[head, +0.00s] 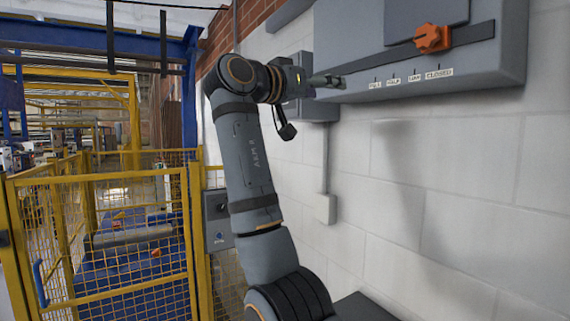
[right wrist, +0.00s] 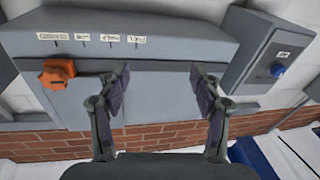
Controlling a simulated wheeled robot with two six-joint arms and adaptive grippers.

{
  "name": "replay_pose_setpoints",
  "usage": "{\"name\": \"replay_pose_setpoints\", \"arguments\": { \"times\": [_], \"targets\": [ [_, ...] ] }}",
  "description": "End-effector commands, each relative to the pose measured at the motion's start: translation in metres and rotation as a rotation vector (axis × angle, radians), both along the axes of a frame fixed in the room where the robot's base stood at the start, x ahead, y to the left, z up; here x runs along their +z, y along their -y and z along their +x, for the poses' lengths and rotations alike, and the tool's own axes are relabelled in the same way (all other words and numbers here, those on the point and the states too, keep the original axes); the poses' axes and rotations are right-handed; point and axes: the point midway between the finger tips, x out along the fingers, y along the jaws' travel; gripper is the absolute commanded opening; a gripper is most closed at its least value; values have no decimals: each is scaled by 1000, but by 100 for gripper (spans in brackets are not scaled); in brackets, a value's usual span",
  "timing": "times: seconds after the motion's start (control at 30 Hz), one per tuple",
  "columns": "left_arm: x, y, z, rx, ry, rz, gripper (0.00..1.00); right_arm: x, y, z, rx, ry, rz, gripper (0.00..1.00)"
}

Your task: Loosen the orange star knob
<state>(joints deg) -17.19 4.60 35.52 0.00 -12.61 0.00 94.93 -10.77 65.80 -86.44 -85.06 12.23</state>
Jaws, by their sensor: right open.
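The orange star knob (head: 432,38) sits on a dark horizontal slot in the grey wall box (head: 470,75), above the label reading CLOSED. It also shows in the right wrist view (right wrist: 57,72), left of the fingers. My right gripper (head: 328,80) is at the left end of the box in the head view, apart from the knob. In the right wrist view my right gripper (right wrist: 159,74) has its two fingers spread with nothing between them. My left gripper is not in view.
White block wall lies behind the box. A smaller grey box with a blue knob (right wrist: 277,69) stands beside it in the right wrist view. Yellow mesh fencing (head: 100,240) is at the left in the head view. Space below the large box is clear.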

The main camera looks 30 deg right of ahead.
Motion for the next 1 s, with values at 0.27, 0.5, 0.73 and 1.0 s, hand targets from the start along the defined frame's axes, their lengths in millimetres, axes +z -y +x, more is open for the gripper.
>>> {"name": "replay_pose_setpoints", "arguments": {
  "times": [0.27,0.5,0.73,1.0],
  "targets": [
    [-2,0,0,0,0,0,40,-43,-1,50,66,-106,-31,65],
    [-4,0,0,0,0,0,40,-84,-2,89,124,-191,-48,65],
    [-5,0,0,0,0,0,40,-126,-4,122,180,-268,-62,65],
    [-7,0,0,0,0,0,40,-164,-6,149,230,-332,-70,65]
  ]
}}
